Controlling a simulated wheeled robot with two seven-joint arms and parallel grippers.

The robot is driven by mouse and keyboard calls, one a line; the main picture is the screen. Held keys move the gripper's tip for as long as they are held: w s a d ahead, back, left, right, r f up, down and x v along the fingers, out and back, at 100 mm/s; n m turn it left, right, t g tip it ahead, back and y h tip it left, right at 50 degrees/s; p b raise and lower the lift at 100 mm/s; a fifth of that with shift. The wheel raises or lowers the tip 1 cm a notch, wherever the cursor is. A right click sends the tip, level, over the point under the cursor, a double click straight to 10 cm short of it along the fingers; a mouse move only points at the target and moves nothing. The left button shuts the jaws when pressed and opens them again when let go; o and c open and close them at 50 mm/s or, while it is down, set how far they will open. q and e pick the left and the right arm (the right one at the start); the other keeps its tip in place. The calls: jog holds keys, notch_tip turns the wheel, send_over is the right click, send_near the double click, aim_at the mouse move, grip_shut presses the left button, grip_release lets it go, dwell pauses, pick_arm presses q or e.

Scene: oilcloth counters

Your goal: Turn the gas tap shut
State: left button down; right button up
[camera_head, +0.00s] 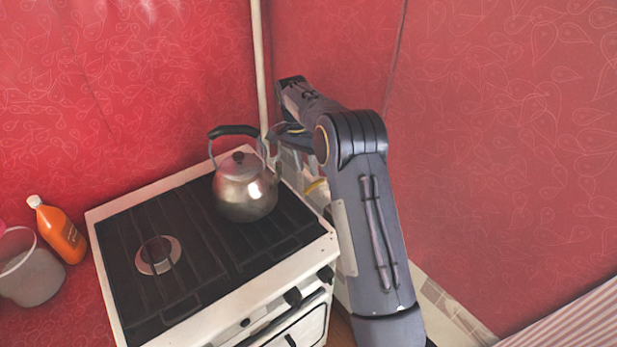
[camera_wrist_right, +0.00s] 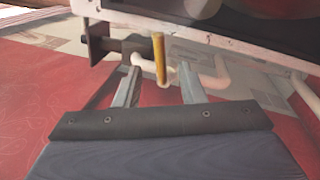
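The gas tap's yellow lever (camera_wrist_right: 160,58) shows in the right wrist view, hanging downward in the picture across a pale pipe (camera_wrist_right: 215,82) and a dark fitting (camera_wrist_right: 128,46). In the head view a small piece of the yellow lever (camera_head: 316,186) shows between the stove and my right arm. My right gripper (camera_wrist_right: 158,84) is open, with one finger on each side of the lever's lower end. Clear gaps show on both sides. In the head view my right gripper (camera_head: 275,142) is behind the stove's right back corner, partly hidden by the kettle. My left gripper is not in view.
The white stove (camera_head: 112,212) stands directly left of my right arm, with a metal kettle (camera_head: 245,195) on its back right. A pale vertical pipe (camera_head: 259,60) rises close to my gripper. An orange bottle (camera_head: 60,232) and a bucket (camera_head: 30,275) stand at the left.

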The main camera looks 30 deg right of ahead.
jog(key=shift+w+r, duration=0.2)
jog(key=shift+r, duration=0.8)
jog(key=shift+s+r, duration=0.1)
jog(key=shift+r, duration=0.05)
jog(key=c, duration=0.4)
jog(key=s+r+n, duration=0.1)
jog(key=s+r, duration=0.1)
jog(key=s+r+t+y, duration=0.1)
jog(key=s+r, duration=0.1)
jog(key=s+a+r+n, duration=0.1)
jog(key=s+r, duration=0.1)
jog(key=shift+s+a+r+n+t+y, duration=0.1)
jog(key=shift+s+n+t+y, duration=0.2)
jog(key=shift+s+t+y, duration=0.1)
grip_shut()
jog(key=s+a+r+n+t+y, duration=0.1)
jog(key=s+a+r+n+t, duration=0.15)
jog(key=s+a, duration=0.45)
jog(key=s+a+r+n+t+y, duration=0.1)
jog(key=s+a+n+t, duration=0.2)
jog(key=s, duration=0.9)
jog(key=m+t+y+b, duration=0.2)
jog(key=m+t+b, duration=0.8)
jog(key=m+b, duration=1.6)
send_near(312, 189)
jog(key=shift+g, duration=0.25)
jog(key=b+x, duration=0.1)
jog(key=x, duration=0.5)
jog(key=shift+w+b, duration=0.35)
jog(key=shift+w, duration=0.1)
